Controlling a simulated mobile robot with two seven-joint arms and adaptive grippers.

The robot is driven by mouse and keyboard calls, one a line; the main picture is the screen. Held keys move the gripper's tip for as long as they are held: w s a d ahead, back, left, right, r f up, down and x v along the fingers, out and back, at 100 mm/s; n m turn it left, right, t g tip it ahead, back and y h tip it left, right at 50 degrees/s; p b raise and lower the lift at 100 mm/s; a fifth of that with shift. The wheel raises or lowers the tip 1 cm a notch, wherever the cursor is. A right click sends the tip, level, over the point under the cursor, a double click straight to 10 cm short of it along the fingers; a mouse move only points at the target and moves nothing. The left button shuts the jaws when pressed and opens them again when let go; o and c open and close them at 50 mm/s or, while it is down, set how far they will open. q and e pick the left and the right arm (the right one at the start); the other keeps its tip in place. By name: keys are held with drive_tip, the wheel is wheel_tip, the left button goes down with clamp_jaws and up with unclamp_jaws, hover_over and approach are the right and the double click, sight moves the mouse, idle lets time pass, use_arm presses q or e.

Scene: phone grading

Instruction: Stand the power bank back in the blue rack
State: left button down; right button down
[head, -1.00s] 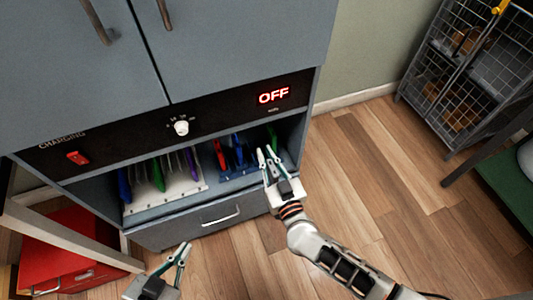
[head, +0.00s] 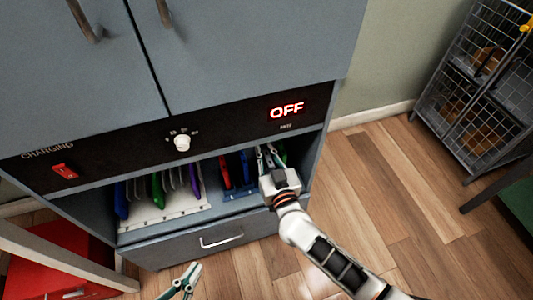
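The blue rack (head: 240,194) sits on the lower shelf of the cabinet, right of the middle. A red slab (head: 223,172) and blue slabs (head: 246,166) stand upright in it. I cannot tell which piece is the power bank. My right gripper (head: 266,150) reaches into the shelf opening just right of the rack. Its fingers look apart, with nothing clearly seen between them. My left gripper (head: 190,270) is low in front of the drawer, open and empty, cut off by the bottom edge.
A white rack (head: 165,215) with several upright coloured slabs stands left of the blue rack. The control panel (head: 230,130) with a lit OFF sign overhangs the shelf. Below is a drawer (head: 215,243). A red box (head: 45,270) is lower left, a wire cage (head: 470,100) far right.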

use_arm(q)
drive_tip(key=shift+w+d+r+b, duration=0.35)
drive_tip(key=shift+d+r+b, duration=0.05)
drive_tip(key=shift+d+r, duration=0.1)
use_arm(e)
drive_tip(key=x, duration=0.6)
use_arm(q)
drive_tip(key=shift+r, duration=0.3)
use_arm(e)
drive_tip(key=shift+s+d, duration=0.1)
use_arm(q)
drive_tip(key=shift+f, duration=0.2)
use_arm(e)
drive_tip(key=shift+f, duration=0.2)
idle(0.7)
